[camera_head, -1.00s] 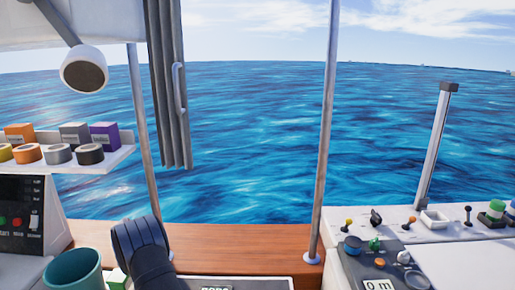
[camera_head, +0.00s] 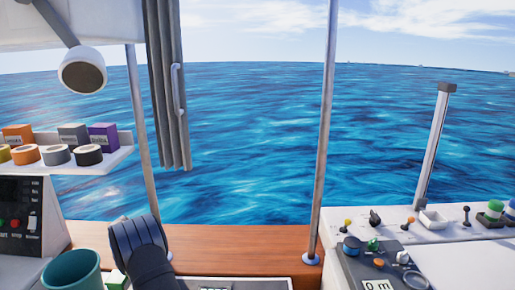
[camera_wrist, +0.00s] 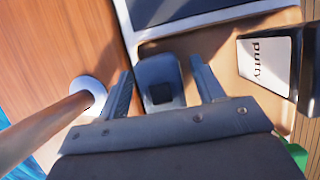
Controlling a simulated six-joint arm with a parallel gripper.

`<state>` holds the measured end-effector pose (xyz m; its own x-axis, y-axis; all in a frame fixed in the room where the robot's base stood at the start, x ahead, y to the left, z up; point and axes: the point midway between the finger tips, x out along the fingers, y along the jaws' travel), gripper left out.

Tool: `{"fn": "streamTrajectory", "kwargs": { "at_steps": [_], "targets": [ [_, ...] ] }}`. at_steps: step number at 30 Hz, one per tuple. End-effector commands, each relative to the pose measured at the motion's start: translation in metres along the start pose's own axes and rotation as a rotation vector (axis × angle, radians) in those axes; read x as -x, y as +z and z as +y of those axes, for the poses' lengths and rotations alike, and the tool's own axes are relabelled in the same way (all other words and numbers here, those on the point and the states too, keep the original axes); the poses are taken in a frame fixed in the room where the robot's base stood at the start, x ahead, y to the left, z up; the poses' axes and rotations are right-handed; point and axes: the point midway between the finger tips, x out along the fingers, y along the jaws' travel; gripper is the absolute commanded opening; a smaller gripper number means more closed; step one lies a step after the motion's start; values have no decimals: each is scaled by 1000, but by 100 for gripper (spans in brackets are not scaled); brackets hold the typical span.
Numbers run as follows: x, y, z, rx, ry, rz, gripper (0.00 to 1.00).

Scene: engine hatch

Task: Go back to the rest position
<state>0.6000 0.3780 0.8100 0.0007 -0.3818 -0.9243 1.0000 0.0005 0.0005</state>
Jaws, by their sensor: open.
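My gripper (camera_wrist: 165,88) shows in the wrist view with its two fingers apart. It is open, and I see nothing held between the fingers. A dark blue-grey block-like part lies between and behind the fingers; I cannot tell whether it is part of the gripper. In the head view my dark arm (camera_head: 145,250) is folded low at the bottom, left of centre. The gripper itself is out of sight in the head view.
A teal cup (camera_head: 72,272) stands left of my arm. A metal pole (camera_head: 321,150) rises from the wooden ledge (camera_head: 240,240). A shelf of tape rolls (camera_head: 57,155) is at left. A control panel (camera_head: 385,265) is at right. A box labelled putty (camera_wrist: 268,62) is near the gripper.

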Motion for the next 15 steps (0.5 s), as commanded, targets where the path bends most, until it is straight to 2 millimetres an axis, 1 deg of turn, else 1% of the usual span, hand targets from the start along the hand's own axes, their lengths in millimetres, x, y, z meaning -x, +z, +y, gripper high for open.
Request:
{"fn": "streamTrajectory", "kwargs": {
  "at_steps": [1,3,15],
  "targets": [
    [-11,-4,-1,1,-3,-2,62],
    [8,-4,1,-1,5,4,62],
    [88,-4,0,0,2,1,62]
  ]
}}
